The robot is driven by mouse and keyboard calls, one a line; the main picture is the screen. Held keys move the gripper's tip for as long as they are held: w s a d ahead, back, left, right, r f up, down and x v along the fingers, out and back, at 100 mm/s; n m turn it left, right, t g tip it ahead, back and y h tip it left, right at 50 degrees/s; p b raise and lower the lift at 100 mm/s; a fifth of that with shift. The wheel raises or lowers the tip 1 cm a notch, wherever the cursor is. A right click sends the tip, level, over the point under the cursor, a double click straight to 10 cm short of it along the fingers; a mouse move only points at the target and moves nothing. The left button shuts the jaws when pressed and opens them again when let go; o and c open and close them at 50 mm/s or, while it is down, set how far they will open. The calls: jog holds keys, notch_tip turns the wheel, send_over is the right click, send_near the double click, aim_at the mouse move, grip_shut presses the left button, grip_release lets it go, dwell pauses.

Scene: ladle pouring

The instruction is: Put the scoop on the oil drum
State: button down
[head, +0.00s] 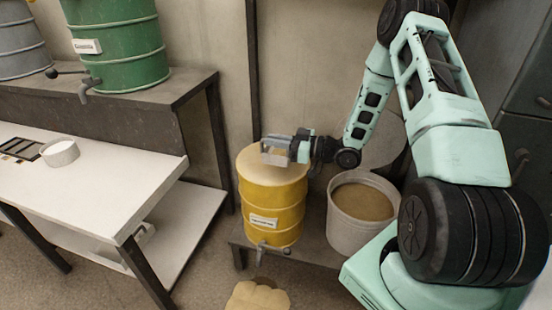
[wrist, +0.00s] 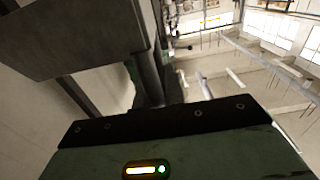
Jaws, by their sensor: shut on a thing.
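The scoop (head: 275,151) is a grey, box-like piece at the end of my gripper (head: 296,149) in the head view. My gripper is shut on it, over the top of the yellow drum (head: 272,200). I cannot tell whether the scoop touches the drum's lid. In the wrist view a dark grey block, likely the scoop (wrist: 70,38), fills the upper left. The yellow drum has a white label too small to read and a tap low on its front. The scoop's handle is mostly hidden by the gripper.
A white bucket of brown material (head: 362,205) stands right of the yellow drum. A green drum (head: 120,45) with a tap stands on a dark shelf at upper left. A white table (head: 90,195) holds a small white bowl (head: 60,152). A tan sack (head: 258,296) lies in front.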

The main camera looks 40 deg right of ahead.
aim_at(276, 164)
jog(key=shift+f+b, duration=0.35)
jog(key=shift+f, duration=2)
jog(key=shift+f, duration=0.1)
jog(key=c, duration=1.5)
grip_release()
jog(key=v, duration=1.2)
jog(key=shift+p, duration=0.3)
